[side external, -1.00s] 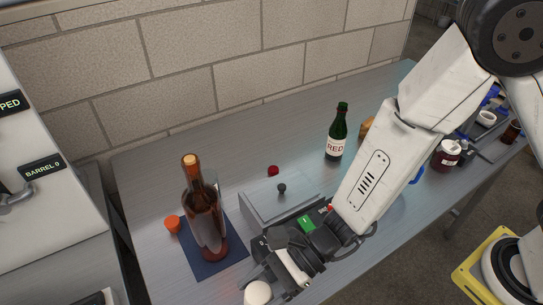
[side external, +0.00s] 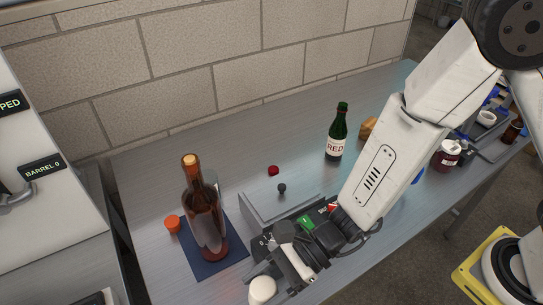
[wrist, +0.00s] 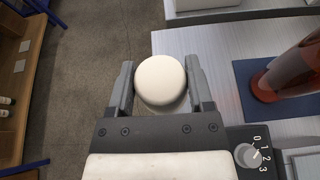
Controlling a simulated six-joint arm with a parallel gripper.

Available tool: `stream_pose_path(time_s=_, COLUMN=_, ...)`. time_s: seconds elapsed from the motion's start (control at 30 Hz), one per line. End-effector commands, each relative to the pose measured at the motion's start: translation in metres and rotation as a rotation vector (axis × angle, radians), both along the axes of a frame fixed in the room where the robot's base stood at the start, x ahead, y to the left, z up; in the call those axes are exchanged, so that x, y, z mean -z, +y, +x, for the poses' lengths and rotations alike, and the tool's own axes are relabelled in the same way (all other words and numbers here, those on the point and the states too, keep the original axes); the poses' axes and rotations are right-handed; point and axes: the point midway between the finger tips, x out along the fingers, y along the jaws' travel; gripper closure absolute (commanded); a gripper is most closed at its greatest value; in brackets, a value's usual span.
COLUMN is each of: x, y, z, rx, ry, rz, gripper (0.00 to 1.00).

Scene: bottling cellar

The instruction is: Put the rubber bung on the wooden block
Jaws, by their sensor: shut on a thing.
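The rubber bung is a cream, round-topped piece (wrist: 161,80), held between the two fingers of my gripper (wrist: 160,72) in the wrist view. It also shows at the bottom edge of the side view (side external: 262,291), beside my gripper (side external: 268,276). In the wrist view it appears over the bench's edge, with floor to its left. Its height above the bench is hard to tell. The wooden block (side external: 368,126) is a small tan piece far back on the bench, behind the green bottle and partly hidden by my arm.
A grey box with a dial (wrist: 249,156) is near my gripper.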

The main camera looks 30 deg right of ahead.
Motion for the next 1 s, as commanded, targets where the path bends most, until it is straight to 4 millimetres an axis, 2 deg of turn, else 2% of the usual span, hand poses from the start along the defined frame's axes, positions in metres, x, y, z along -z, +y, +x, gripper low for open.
stream_pose_path(time_s=0.17, x=-0.003, y=-0.015, z=0.025, rx=0.071, ry=-0.002, rz=0.0, gripper=0.95)
stream_pose_path(time_s=0.37, x=-0.008, y=-0.046, z=0.067, rx=0.2, ry=-0.003, rz=-0.001, gripper=0.95)
stream_pose_path(time_s=0.7, x=-0.017, y=-0.124, z=0.137, rx=0.455, ry=-0.004, rz=-0.004, gripper=0.95)
stream_pose_path(time_s=1.0, x=-0.026, y=-0.205, z=0.182, rx=0.68, ry=-0.004, rz=-0.006, gripper=0.95)
